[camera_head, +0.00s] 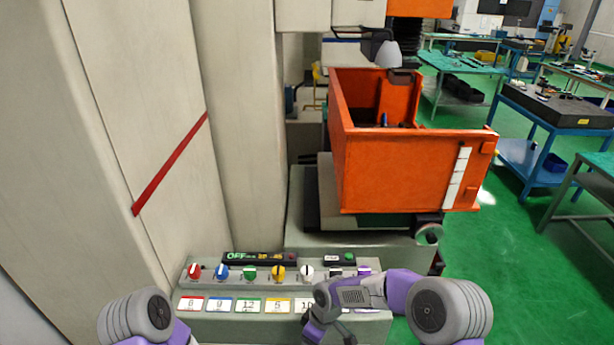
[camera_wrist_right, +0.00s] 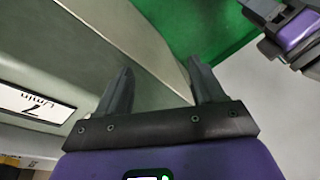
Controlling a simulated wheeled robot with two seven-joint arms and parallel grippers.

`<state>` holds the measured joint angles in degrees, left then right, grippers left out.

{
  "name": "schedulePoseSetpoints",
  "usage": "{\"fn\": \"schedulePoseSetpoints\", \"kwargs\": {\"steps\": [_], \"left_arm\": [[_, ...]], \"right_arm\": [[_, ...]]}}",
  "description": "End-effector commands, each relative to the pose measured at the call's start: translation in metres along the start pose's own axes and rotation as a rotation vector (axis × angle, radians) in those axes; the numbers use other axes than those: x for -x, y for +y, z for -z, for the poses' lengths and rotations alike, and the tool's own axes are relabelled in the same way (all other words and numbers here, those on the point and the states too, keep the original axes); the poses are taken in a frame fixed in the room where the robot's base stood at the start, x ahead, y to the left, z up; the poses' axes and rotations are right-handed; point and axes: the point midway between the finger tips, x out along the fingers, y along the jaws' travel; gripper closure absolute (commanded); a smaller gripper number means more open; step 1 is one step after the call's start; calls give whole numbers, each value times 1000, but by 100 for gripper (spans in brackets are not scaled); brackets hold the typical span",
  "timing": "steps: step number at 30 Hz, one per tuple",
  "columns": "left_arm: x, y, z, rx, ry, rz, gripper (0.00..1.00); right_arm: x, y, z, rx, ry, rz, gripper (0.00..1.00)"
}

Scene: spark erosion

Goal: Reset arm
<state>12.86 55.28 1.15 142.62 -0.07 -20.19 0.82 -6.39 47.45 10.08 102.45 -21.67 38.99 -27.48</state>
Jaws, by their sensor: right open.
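My right gripper (camera_head: 328,335) hangs low in front of the right part of the control panel (camera_head: 220,304), covering some of its labels. In the right wrist view the fingers of the right gripper (camera_wrist_right: 160,66) are spread apart with nothing between them. They are beside the panel's edge, over a grey-green surface and green floor. My left arm shows only as a grey and purple link at the bottom left of the head view; its gripper is out of frame.
The panel carries a red knob (camera_head: 194,271), a blue knob (camera_head: 221,272), a yellow knob (camera_head: 278,273) and others, under an OFF display (camera_head: 258,258). An orange tank (camera_head: 405,170) stands behind. A beige cabinet (camera_head: 125,120) fills the left.

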Motion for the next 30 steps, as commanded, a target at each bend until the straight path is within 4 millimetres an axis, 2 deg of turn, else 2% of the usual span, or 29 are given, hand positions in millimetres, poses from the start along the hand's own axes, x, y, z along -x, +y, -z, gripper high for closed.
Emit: {"fn": "schedulePoseSetpoints", "kwargs": {"steps": [1, 6, 9, 12, 15, 19, 30], "left_arm": [[-9, -3, 0, 0, -2, 0, 57], [-31, -12, 0, 0, -2, 0, 57], [-45, -17, 1, 0, -1, 0, 57], [-55, -21, 2, 0, -1, 0, 57], [-62, -23, 2, 0, -2, 0, 57], [-65, -25, 2, 0, -2, 0, 57], [-65, -24, 2, 0, -1, 0, 57]], "right_arm": [[-26, -4, -16, -74, 14, 28, 32], [-108, -25, -72, -447, 99, 107, 32], [-148, -42, -110, -711, 138, 129, 32], [-174, -57, -144, -941, 160, 127, 32], [-188, -69, -171, -1112, 168, 111, 32], [-195, -77, -190, -1232, 174, 90, 32], [-195, -78, -194, -1259, 178, 82, 32]]}}
